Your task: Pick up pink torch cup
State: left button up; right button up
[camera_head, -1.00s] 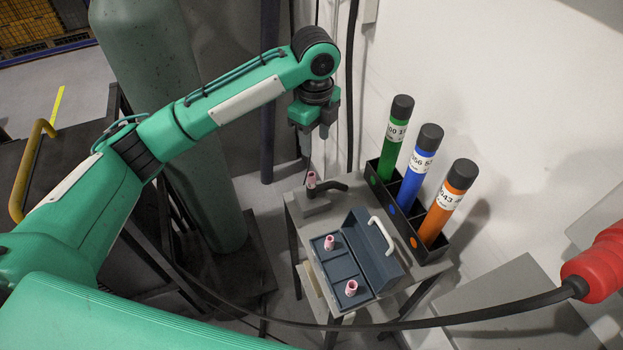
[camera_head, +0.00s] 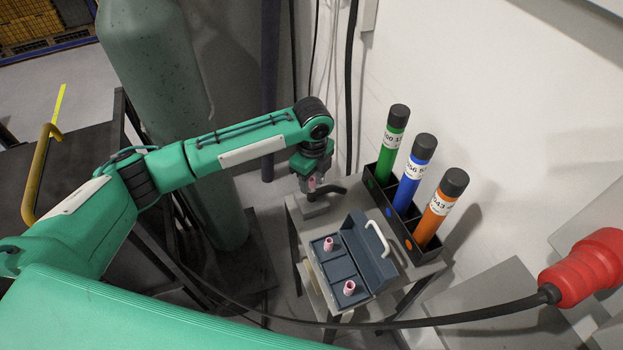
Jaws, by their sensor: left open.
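A torch (camera_head: 328,191) with a black handle stands on a grey block at the back of the small table. A pink cup (camera_head: 312,185) is on the torch's tip. My left gripper (camera_head: 311,183) is open and points down over the torch. Its fingers are beside the pink cup; I cannot tell whether they touch it. Two more pink cups, one upper (camera_head: 328,244) and one lower (camera_head: 349,288), stand in the compartments of an open dark blue box (camera_head: 341,266). My right gripper is not in view.
A black rack (camera_head: 377,191) holds green (camera_head: 391,147), blue (camera_head: 414,178) and orange (camera_head: 437,213) tubes right of the box. A large gas cylinder (camera_head: 158,80) stands left of the table (camera_head: 297,232). A black cable with a red plug (camera_head: 585,268) crosses the foreground.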

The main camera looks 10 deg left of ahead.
aim_at(313, 180)
pick_arm(q)
jog(key=shift+f, duration=0.95)
jog(key=shift+c, duration=0.5)
grip_shut()
notch_tip(313, 180, up, 20)
jog(key=n+p, duration=0.9)
jog(key=n, duration=0.2)
dwell(1.2)
